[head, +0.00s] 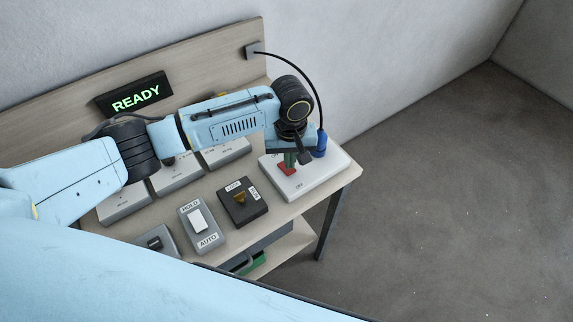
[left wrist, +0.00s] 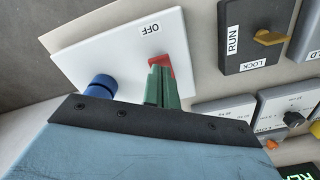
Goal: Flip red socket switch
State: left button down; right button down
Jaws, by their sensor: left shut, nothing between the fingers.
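The white socket plate (head: 318,182) lies at the right end of the bench, and it fills the upper left of the left wrist view (left wrist: 95,48). Its red switch (head: 285,169) is partly hidden by my left gripper (head: 291,158). In the left wrist view the red switch (left wrist: 168,61) shows just behind the green fingertips (left wrist: 160,72), beside the OFF label. The left gripper is shut and empty, its tips at the switch; I cannot tell whether they touch. A blue plug (head: 320,145) with a black cable sits on the plate. My right gripper is not in view.
Left of the plate are a black RUN/LOCK box (head: 242,203) with a yellow knob, and a grey HOLD/AUTO box (head: 197,226) with a white rocker. Several grey boxes stand behind, partly under my left arm. A READY display (head: 136,96) is on the back panel.

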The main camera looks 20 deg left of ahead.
aim_at(290, 171)
pick_arm(q)
jog(key=shift+f+b, duration=0.3)
jog(key=shift+f, duration=0.75)
dwell(0.7)
jog(key=shift+r, duration=0.1)
notch_tip(290, 171, up, 7)
jog(key=p, duration=0.9)
dwell(0.3)
